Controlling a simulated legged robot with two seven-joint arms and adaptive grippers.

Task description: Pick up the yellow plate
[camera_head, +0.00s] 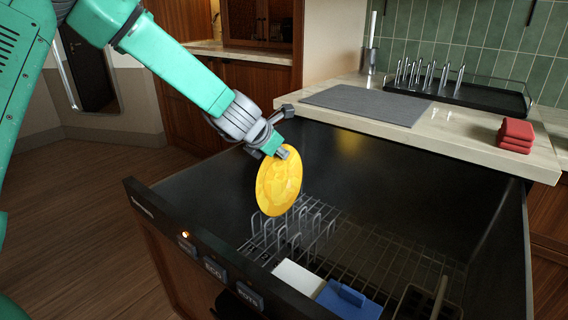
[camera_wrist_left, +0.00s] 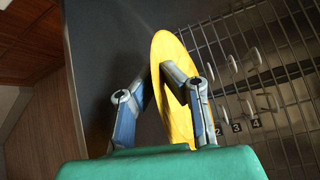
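The yellow plate (camera_head: 279,184) stands nearly on edge over the open dishwasher drawer. My left gripper (camera_head: 281,153) is at its upper rim, with its fingers shut on it. In the left wrist view, the plate (camera_wrist_left: 172,52) passes between the two fingers (camera_wrist_left: 160,74), one on each face. The plate's lower edge is close to the wire tines (camera_head: 290,232) of the rack; I cannot tell whether it touches them. My right gripper is not in view.
The drawer's front wall (camera_head: 160,210) and dark interior surround the plate. A white block (camera_head: 298,277) and a blue block (camera_head: 347,300) lie in front of the rack. The counter behind holds a grey mat (camera_head: 368,102), a black drying rack (camera_head: 460,98) and folded red cloths (camera_head: 515,135).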

